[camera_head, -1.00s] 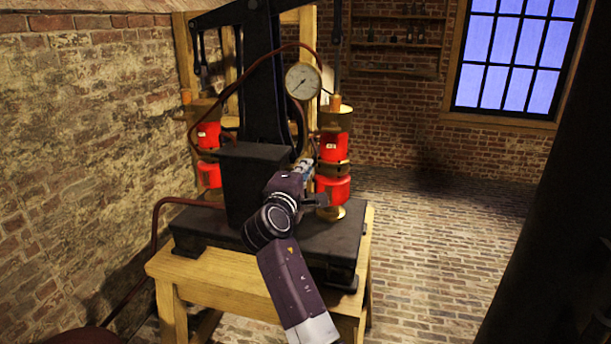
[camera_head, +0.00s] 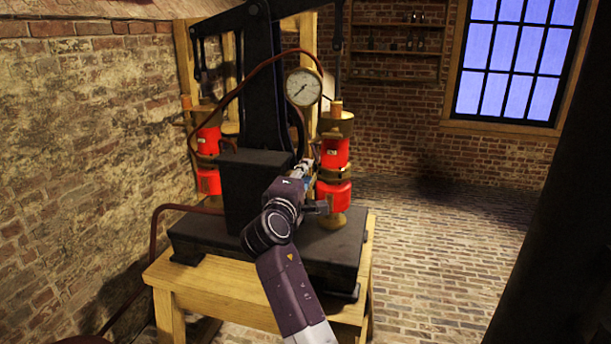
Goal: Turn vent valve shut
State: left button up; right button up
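A black machine (camera_head: 255,180) with a tall frame stands on a wooden table. A round white gauge (camera_head: 303,87) is fixed on its right side. Red jars with brass fittings stand on both sides, a right pair (camera_head: 334,194) and a left pair (camera_head: 208,181). My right gripper (camera_head: 308,166) is at the machine's front right, next to the right red jars. Its fingers are small and partly hidden by my own wrist, so I cannot tell whether they hold anything. I cannot pick out the vent valve. My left gripper is not in view.
The wooden table (camera_head: 215,292) has some bare top in front of the machine's base. A dark red hose (camera_head: 155,235) runs down on the left by the brick wall (camera_head: 80,130). The brick floor (camera_head: 450,250) to the right is clear. A dark post (camera_head: 560,220) blocks the right edge.

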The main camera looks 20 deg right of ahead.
jog(key=shift+s, duration=0.1)
jog(key=shift+r, duration=0.4)
notch_tip(320, 180, up, 9)
jog(key=shift+r, duration=0.1)
